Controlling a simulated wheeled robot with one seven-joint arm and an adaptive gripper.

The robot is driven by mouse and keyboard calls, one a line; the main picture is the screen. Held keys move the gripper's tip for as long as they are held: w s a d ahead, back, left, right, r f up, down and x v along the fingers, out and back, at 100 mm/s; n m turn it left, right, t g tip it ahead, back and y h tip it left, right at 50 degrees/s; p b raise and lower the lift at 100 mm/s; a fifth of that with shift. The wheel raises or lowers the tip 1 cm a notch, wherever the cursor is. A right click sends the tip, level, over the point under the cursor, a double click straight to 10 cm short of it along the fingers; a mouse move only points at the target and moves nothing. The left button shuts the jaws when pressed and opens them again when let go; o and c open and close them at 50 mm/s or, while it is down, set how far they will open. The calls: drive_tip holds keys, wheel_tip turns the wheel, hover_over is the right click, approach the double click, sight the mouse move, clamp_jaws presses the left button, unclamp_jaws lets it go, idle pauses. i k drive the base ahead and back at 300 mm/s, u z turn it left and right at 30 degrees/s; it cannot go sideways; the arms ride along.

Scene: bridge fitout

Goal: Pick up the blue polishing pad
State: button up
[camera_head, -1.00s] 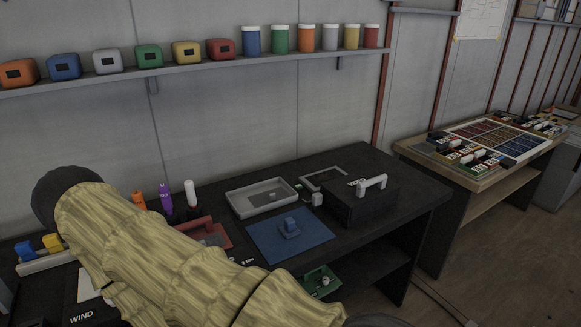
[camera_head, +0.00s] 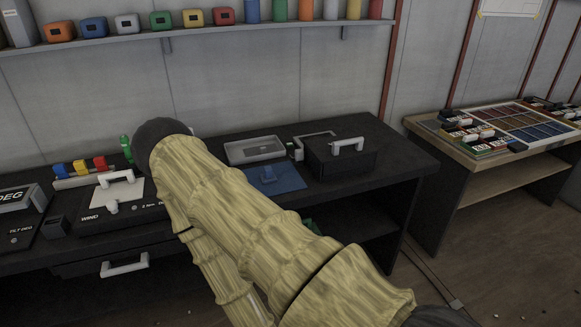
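A flat blue mat (camera_head: 290,180) lies on the dark bench, right of my arm. A small raised blue piece (camera_head: 267,174) sits on it; this may be the blue polishing pad, but it is too small to be sure. My arm, in a pale yellow ribbed sleeve, crosses the middle of the view and hides part of the bench. My gripper is not visible, so its state and hold cannot be seen.
A grey tray (camera_head: 233,152) stands behind the mat. A black case with a white handle (camera_head: 347,144) stands to its right. Blue, yellow and red blocks (camera_head: 80,168) sit in a rack at left, near a white-handled panel (camera_head: 118,188).

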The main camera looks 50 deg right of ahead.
sight(268, 176)
drive_tip(key=z, duration=1)
drive_tip(key=i, duration=0.1)
